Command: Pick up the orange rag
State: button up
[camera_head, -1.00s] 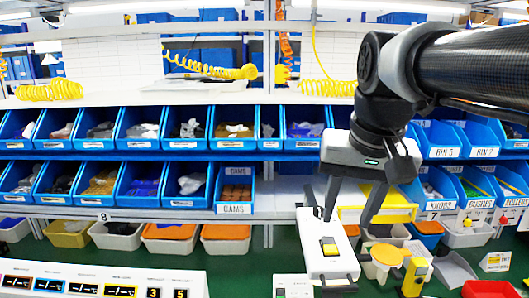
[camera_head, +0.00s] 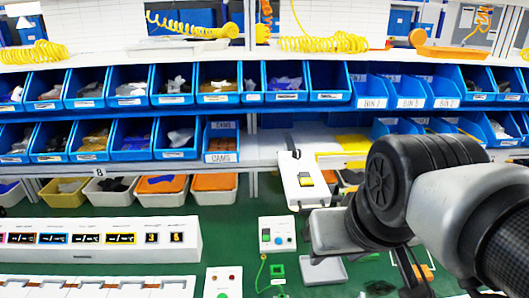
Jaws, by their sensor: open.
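The fingers appear close to the orange patch in the picture. I cannot tell whether they touch it or how far above it they are. Nothing is seen held.
A white box with a yellow switch (camera_head: 304,180) stands left of my wrist. A control box with buttons (camera_head: 277,234) and a grey tray (camera_head: 322,271) lie left of the gripper. A white display panel (camera_head: 90,238) is at lower left. Shelves of blue bins (camera_head: 222,142) line the back.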

aim_at(428, 273)
jog(key=k, duration=0.1)
jog(key=z, duration=1.35)
